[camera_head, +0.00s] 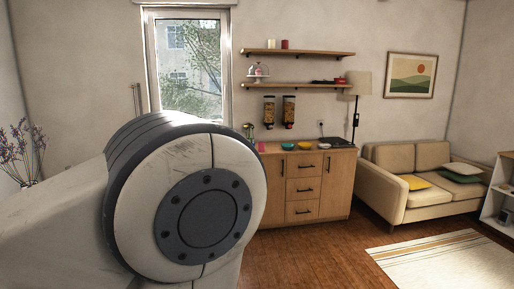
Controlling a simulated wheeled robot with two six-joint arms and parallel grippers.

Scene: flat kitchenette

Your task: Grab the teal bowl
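A small teal bowl (288,146) sits on top of the wooden cabinet (303,209) against the far wall, near the cabinet's left part. It is small in the view, so its inside cannot be made out. A large white and dark joint of my own arm fills the left and lower middle of the head view and hides the cabinet's left end. Neither my left nor my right gripper shows.
Two dispensers (289,110) hang above the cabinet, below wall shelves (300,84). A beige sofa (407,185) and a striped rug (445,262) are at right. Wooden floor (318,258) before the cabinet looks clear.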

